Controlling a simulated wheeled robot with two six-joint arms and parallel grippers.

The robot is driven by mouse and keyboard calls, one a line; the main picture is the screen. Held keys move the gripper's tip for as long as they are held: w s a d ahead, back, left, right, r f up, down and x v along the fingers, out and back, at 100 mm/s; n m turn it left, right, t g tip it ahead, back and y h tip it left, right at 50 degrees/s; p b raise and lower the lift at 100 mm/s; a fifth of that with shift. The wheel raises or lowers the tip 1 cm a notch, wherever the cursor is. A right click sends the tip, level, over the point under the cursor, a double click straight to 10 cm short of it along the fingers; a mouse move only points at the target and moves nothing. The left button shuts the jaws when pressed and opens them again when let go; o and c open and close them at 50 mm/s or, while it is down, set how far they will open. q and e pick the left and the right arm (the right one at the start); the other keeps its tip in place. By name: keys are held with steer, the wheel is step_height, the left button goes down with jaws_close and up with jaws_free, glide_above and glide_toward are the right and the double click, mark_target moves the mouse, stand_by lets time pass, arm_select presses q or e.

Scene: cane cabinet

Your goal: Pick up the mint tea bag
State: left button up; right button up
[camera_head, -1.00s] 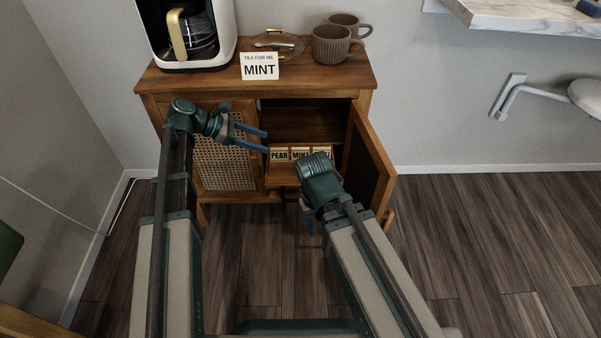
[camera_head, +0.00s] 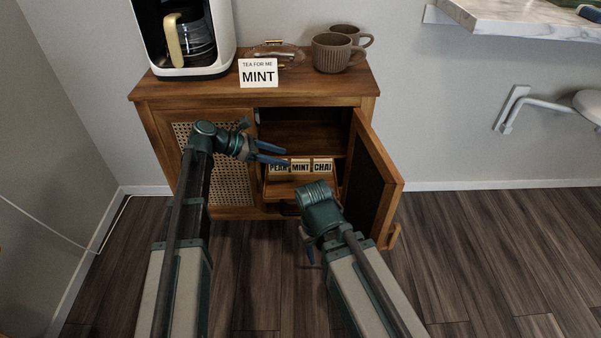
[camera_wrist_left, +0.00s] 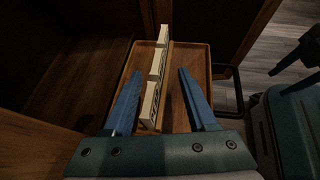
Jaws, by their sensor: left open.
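The mint tea bag (camera_head: 300,168) stands upright in the middle of a row in the pull-out wooden tray (camera_head: 287,188), between the pear bag (camera_head: 278,169) and the chai bag (camera_head: 322,167). In the left wrist view the row runs edge-on away from me over the tray (camera_wrist_left: 188,55). My left gripper (camera_head: 285,156) is open at the row's left end, partly covering the pear bag's top. In the left wrist view its blue fingers (camera_wrist_left: 160,76) lie either side of the row, holding nothing. My right gripper is mostly hidden below its wrist, its jaws unclear.
The cabinet's right door (camera_head: 374,180) stands open beside my right arm; its left cane door (camera_head: 190,150) is closed. On top are a coffee maker (camera_head: 222,45), a MINT card (camera_head: 258,73), a glass dish and mugs (camera_head: 338,53). Floor to the right is clear.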

mark_target(298, 160)
arm_select(q)
steer(key=shift+w+b+x, duration=0.15)
steer(key=shift+b+x, duration=0.55)
steer(key=shift+x, duration=0.65)
steer(key=shift+w+b+x, duration=0.15)
steer(key=shift+b+x, duration=0.55)
steer(key=shift+x, duration=0.65)
steer(key=shift+a, duration=0.1)
jaws_close()
